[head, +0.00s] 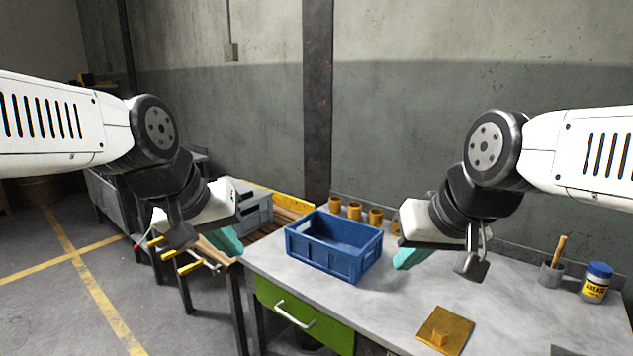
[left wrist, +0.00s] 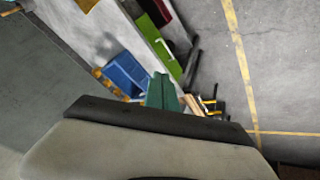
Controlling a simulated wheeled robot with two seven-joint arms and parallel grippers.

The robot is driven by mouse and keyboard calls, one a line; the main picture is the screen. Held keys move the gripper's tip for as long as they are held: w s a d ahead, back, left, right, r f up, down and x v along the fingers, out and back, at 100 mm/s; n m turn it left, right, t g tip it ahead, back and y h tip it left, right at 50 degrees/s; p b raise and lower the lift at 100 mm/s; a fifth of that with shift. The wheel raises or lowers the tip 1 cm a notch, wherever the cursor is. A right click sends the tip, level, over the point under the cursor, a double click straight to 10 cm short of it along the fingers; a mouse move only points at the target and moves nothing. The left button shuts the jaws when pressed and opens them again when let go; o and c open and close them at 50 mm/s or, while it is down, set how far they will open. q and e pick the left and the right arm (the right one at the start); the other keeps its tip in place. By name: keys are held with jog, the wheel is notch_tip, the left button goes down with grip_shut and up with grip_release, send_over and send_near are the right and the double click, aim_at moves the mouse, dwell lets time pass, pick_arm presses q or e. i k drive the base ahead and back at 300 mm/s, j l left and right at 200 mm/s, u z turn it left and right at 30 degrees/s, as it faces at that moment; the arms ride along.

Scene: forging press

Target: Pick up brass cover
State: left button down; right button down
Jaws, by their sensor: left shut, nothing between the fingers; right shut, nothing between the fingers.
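The brass cover (head: 445,331) is a flat, square brass-coloured plate with a small raised block on it. It lies on the grey workbench (head: 400,300) near its front edge in the head view. My left gripper (head: 228,243), with teal fingers, is shut and empty in the air left of the blue crate; its teal fingers also show in the left wrist view (left wrist: 163,92). My right gripper (head: 408,259) is shut and empty above the bench, right of the crate and behind and to the left of the cover. Nothing touches the cover.
A blue crate (head: 308,254) stands at the bench's left end, with several brass cylinders (head: 354,210) behind it. A brush holder (head: 550,274) and a labelled jar (head: 595,284) stand at the right. A green drawer (head: 300,318) is below. The bench around the cover is clear.

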aim_at(444, 331)
jog(key=j+z, duration=0.15)
jog(key=z, duration=0.2)
jog(key=j+z, duration=0.15)
jog(key=z, duration=0.25)
